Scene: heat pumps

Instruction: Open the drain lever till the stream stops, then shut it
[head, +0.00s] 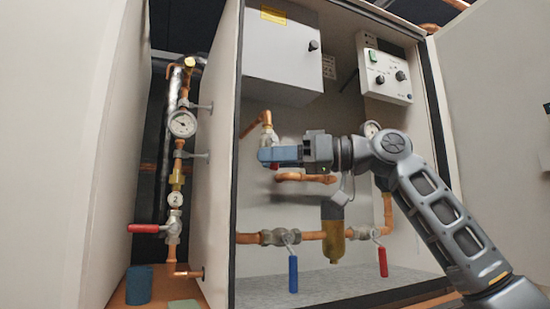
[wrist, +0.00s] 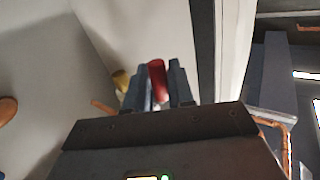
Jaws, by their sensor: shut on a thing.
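My gripper (head: 268,155) is inside the open cabinet, its blue fingers in front of a small valve (head: 267,137) on a copper pipe. In the wrist view my gripper (wrist: 158,88) is shut on a red lever handle (wrist: 157,78), which stands up between the fingers. In the head view the fingers hide most of this handle; a bit of red (head: 275,166) shows just below them. I cannot tell whether this is the drain lever or how far it is turned. No stream of water is visible.
Below are a blue-handled valve (head: 293,273) and a red-handled valve (head: 383,262), both hanging down, with a brass filter (head: 333,240) between them. Outside the left panel, a red lever (head: 148,228) points left above a blue cup (head: 139,285). A control box (head: 386,75) hangs upper right.

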